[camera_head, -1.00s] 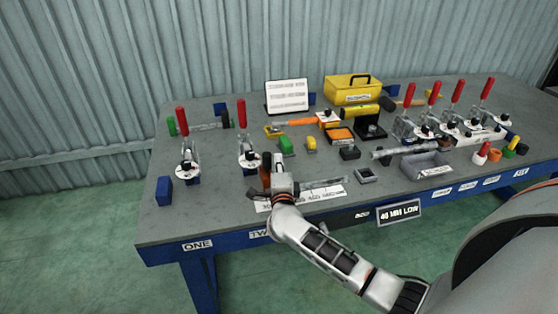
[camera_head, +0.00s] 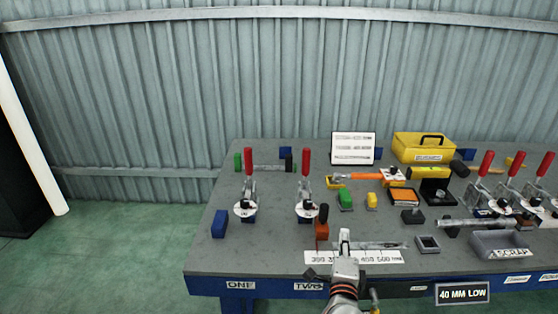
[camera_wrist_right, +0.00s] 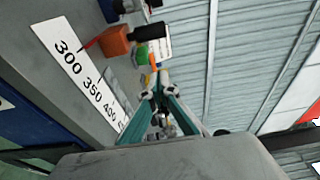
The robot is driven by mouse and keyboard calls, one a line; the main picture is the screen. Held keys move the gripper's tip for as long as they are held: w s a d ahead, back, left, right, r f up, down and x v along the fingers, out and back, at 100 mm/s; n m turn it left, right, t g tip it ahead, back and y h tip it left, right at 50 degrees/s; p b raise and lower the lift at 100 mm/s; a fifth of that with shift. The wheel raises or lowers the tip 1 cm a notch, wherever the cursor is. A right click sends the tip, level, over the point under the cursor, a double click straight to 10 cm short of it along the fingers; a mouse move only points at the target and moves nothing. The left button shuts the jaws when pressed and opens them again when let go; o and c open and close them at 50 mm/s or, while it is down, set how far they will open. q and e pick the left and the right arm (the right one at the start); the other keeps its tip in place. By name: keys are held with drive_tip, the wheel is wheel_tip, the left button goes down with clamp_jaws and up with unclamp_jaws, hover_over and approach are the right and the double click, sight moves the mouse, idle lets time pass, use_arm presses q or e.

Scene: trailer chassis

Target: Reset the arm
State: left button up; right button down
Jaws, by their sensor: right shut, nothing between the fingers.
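My right arm comes in from the bottom of the head view, and my right gripper (camera_head: 345,236) is at its end, over the table's front part. It is shut and empty, just right of the orange block with a dark knob (camera_head: 321,229), above the white ruler strip (camera_head: 385,257). In the right wrist view the two green-sided fingers (camera_wrist_right: 163,80) come together at their tips. The ruler (camera_wrist_right: 72,55) with 300, 350 and 400 on it and the orange block (camera_wrist_right: 115,41) lie left of them there. My left gripper is not in view.
The grey table (camera_head: 265,255) holds two red-handled clamps (camera_head: 249,190) at left, with more at right. A blue block (camera_head: 219,224), a yellow toolbox (camera_head: 423,147), a white sign (camera_head: 353,149) and a scrap tray (camera_head: 497,243) also stand on it. The front left corner is bare.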

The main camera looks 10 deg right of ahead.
drive_tip(key=s+a+f+n+t+y, duration=0.25)
drive_tip(key=s+a+n+y, duration=0.85)
drive_tip(key=n, duration=0.6)
drive_tip(key=s+f+n+g, duration=0.8)
drive_tip(key=s+f, duration=0.5)
drive_tip(key=f, duration=0.4)
drive_tip(key=shift+s+f+n+h, duration=0.2)
drive_tip(key=shift+f+n+h, duration=0.2)
drive_tip(key=shift+n, duration=0.7)
